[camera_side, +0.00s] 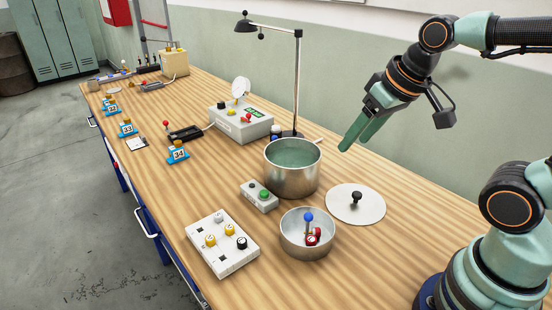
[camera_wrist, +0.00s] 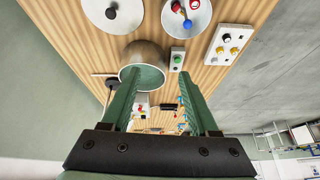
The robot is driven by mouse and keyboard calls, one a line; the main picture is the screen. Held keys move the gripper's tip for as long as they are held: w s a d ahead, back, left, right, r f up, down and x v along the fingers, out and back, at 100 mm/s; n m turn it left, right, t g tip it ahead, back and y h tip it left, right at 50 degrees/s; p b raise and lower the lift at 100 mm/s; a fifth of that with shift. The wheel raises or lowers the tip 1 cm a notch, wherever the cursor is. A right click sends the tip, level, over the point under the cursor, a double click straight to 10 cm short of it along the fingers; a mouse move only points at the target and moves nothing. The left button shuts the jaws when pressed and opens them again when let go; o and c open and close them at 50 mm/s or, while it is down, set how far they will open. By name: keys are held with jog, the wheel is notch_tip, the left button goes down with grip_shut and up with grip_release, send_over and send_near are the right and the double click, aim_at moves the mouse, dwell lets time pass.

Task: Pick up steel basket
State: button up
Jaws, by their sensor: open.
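Two steel containers are in view, and I cannot tell for sure which is the steel basket. The shallow steel bowl (camera_side: 290,240) stands at the front of the bench, with a blue ball-topped stem (camera_side: 308,218) and a red gauge (camera_side: 313,237) in it. It shows at the top of the wrist view (camera_wrist: 200,24). The deeper steel pot (camera_side: 291,184), holding green liquid, stands behind it and shows in the wrist view (camera_wrist: 148,50). My gripper (camera_side: 358,142) is open and empty, above and right of the pot; its fingers also show in the wrist view (camera_wrist: 158,75).
A round lid with a black knob (camera_side: 356,204) lies right of the pot. A button box (camera_side: 259,196) and a knob panel (camera_side: 222,244) are at left. A tall lamp (camera_side: 297,85) and a control box (camera_side: 240,122) stand behind. The bench's right front is clear.

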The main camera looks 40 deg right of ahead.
jog(key=w+a+f+m+g, duration=0.3)
jog(key=a+f+m, duration=0.1)
jog(key=m, duration=0.2)
jog(key=m+g, duration=0.2)
jog(key=m, duration=0.2)
send_near(309, 214)
jog(key=shift+m, duration=0.3)
jog(key=f, duration=0.7)
jog(key=shift+s+a, duration=0.15)
jog(key=shift+a, duration=0.2)
jog(key=shift+w+d+f, duration=0.15)
jog(key=shift+d+f, duration=0.05)
jog(key=shift+f, duration=1.1)
jog(key=shift+w+d+f, duration=0.15)
jog(key=shift+f, duration=1.2)
grip_shut()
